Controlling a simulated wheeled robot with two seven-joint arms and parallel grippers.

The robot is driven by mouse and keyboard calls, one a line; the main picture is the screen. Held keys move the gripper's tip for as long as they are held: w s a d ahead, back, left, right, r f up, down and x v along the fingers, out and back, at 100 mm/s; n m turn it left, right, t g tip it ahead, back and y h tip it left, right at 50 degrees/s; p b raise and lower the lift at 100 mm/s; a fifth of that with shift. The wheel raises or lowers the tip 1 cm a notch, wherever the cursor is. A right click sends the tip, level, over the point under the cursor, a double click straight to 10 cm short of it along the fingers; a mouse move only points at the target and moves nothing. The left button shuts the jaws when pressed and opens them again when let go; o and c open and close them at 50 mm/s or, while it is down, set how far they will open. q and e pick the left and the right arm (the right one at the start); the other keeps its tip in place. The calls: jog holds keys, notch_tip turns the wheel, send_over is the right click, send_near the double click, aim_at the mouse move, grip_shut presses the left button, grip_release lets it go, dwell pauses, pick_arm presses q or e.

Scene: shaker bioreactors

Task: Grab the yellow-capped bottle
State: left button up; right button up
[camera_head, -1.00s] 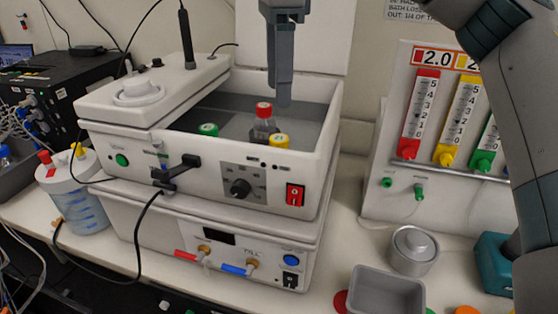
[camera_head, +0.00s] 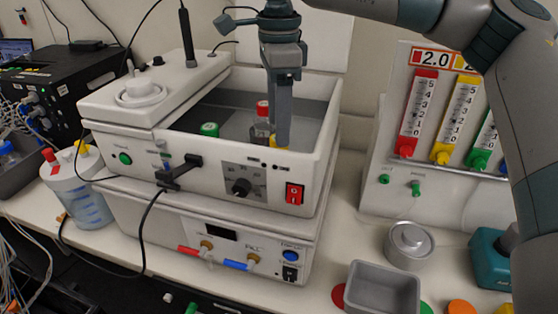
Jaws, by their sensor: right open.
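The yellow-capped bottle (camera_head: 279,149) is in the shaker bath near its front right inner wall. Only a sliver of its yellow cap shows. My right gripper (camera_head: 282,142) points straight down into the bath over this bottle, and its fingers cover most of the cap. It is seen nearly edge-on and is open. I cannot tell whether the fingers are around the cap or in front of it. My left gripper is not in view.
A red-capped bottle (camera_head: 262,108) stands just left of my right gripper, and a green-capped bottle (camera_head: 209,129) is further left in the bath. The white bath wall (camera_head: 215,158) surrounds them. A grey tray (camera_head: 383,288) and a metal weight (camera_head: 409,244) are on the bench.

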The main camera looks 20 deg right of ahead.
jog(key=shift+s+f+p, duration=0.1)
jog(key=shift+f+p, duration=0.2)
jog(key=shift+p, duration=0.05)
notch_tip(320, 180, down, 3)
jog(key=shift+r+p, duration=0.1)
jog(key=shift+p, duration=0.7)
jog(key=shift+f, duration=0.6)
jog(key=shift+s, duration=0.1)
grip_shut()
